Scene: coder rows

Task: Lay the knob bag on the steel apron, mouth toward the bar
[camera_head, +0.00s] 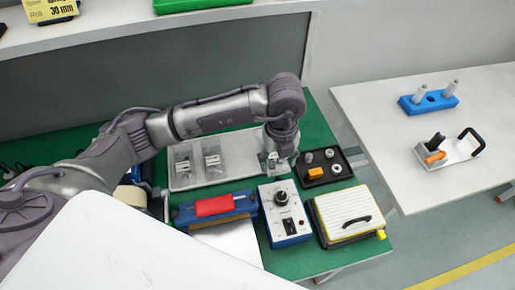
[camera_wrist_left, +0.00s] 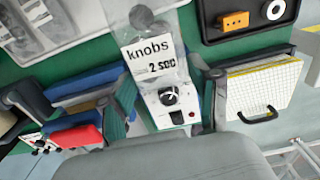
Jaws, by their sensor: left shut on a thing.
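The bar (camera_head: 213,207), blue with a red grip, lies to the lower left of the gripper. It also shows in the left wrist view (camera_wrist_left: 80,85). The pale steel apron (camera_head: 232,240) is in front of the bar, partly hidden by my white body. My right gripper is out of view.
A control box (camera_head: 285,210) with a dial stands right of the bar. A white gridded lid (camera_head: 340,212) with a black handle is beside it. The grey tray (camera_head: 240,160) holds clear bags. The black tray (camera_head: 325,180) holds an orange block and knobs.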

